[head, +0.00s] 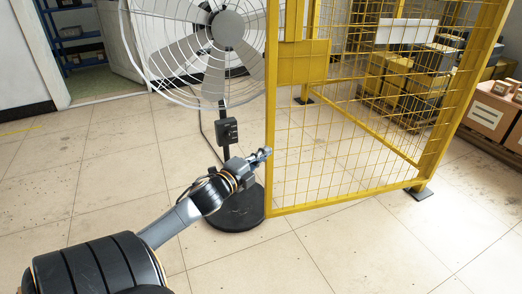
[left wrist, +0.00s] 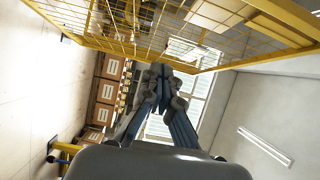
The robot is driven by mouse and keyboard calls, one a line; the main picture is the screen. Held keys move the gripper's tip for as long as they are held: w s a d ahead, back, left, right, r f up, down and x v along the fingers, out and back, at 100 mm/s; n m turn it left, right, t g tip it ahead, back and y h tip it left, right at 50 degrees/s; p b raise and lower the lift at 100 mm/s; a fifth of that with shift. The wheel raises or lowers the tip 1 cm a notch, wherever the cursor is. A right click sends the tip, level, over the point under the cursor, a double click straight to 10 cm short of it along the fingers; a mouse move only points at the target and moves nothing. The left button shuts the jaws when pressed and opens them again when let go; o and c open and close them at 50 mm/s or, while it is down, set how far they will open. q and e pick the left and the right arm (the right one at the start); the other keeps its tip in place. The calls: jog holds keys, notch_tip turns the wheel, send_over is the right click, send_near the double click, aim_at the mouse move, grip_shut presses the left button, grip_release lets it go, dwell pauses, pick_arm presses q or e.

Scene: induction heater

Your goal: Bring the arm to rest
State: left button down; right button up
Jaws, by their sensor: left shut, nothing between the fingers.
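My left arm reaches in from the lower left in the head view. Its gripper (head: 262,155) is beside the near post of a yellow mesh cage (head: 270,130) and in front of the fan's stand; I cannot tell whether it touches the post. In the left wrist view the fingers of the gripper (left wrist: 160,70) come together at their tips, with nothing between them. The yellow mesh also shows close beyond the fingertips in that view (left wrist: 110,30). My right gripper is not in view.
A large floor fan (head: 228,30) stands on a round black base (head: 236,208) close to my left gripper. Boxes (head: 495,112) stand at the far right. A doorway with a blue shelf (head: 75,35) is at the back left. The tiled floor in front is clear.

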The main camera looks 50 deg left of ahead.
pick_arm(q)
jog(key=shift+s+a, duration=0.1)
jog(key=shift+s, duration=0.3)
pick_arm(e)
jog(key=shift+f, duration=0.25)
